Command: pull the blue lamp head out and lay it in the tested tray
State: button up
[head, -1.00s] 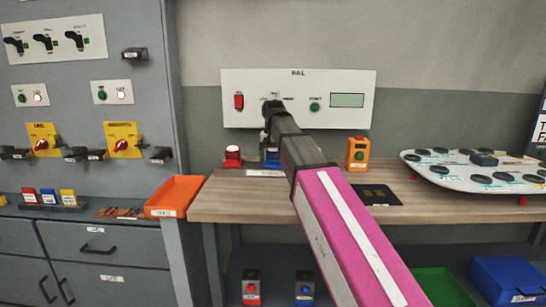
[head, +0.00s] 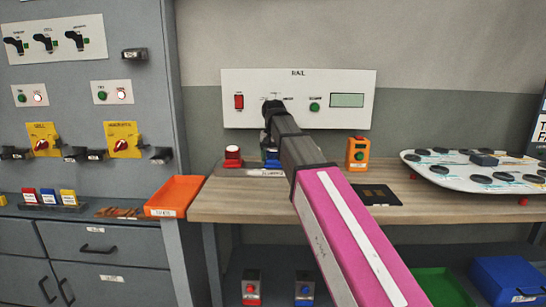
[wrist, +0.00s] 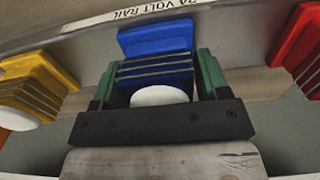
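The blue lamp head (wrist: 155,50) is finned and sits in the middle of the wrist view, below a strip lettered "24 VOLT RAIL". A white round part (wrist: 160,95) shows at its near side. In the head view a bit of blue (head: 272,155) shows beside my arm. My gripper (wrist: 162,78) has one green finger at each side of the blue lamp head, very close to it. Whether the fingers press on it cannot be told. An orange tray (head: 176,193) with a small label, hard to read, stands at the bench's left end.
A yellow finned head (wrist: 38,80) is left of the blue one and a red finned head (wrist: 300,50) right of it. An orange box (head: 357,153) and a white board (head: 475,172) stand to the right on the wooden bench (head: 235,207). A green tray (head: 440,287) is below.

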jog(key=c, duration=0.8)
jog(key=shift+r, duration=0.15)
jog(key=shift+r, duration=2.85)
